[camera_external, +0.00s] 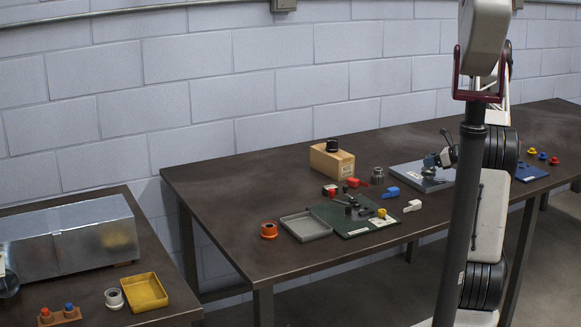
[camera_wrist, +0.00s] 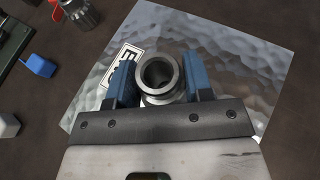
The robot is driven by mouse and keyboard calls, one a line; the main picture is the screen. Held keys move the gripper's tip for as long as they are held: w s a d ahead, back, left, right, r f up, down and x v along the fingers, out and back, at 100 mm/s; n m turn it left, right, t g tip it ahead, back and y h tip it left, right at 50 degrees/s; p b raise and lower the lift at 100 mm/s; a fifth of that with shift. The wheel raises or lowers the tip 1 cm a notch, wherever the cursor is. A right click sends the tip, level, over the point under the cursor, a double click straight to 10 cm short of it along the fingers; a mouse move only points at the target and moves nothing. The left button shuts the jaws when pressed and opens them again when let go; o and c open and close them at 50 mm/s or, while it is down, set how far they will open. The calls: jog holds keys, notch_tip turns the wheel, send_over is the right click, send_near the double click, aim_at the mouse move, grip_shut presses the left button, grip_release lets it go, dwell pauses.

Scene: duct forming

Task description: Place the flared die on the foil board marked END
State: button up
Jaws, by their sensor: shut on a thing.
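The flared die (camera_wrist: 158,74) is a grey metal ring with a dark bore and a wider lower part. My gripper (camera_wrist: 153,84) is shut on it, with one blue finger on each side. The foil board (camera_wrist: 215,50) is a dimpled silvery sheet beneath the die, with a white label (camera_wrist: 122,70) reading END, partly hidden by the left finger. In the external view the foil board (camera_external: 407,173) lies on the long dark table, and my gripper (camera_external: 431,164) is low over its right part. I cannot tell whether the die touches the board.
Left of the board are a grey metal piece (camera_external: 377,175), a blue block (camera_external: 391,192), a white block (camera_external: 412,206) and a dark green board with tools (camera_external: 330,212). A blue mat (camera_external: 531,172) lies to the right.

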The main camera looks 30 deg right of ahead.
jog(key=shift+f, duration=0.2)
jog(key=shift+f, duration=0.1)
jog(key=o, duration=1.2)
jog(key=shift+s+d, duration=0.1)
jog(key=v, duration=1.1)
jog(key=shift+s+d+r, duration=0.2)
jog(key=shift+s+r, duration=0.05)
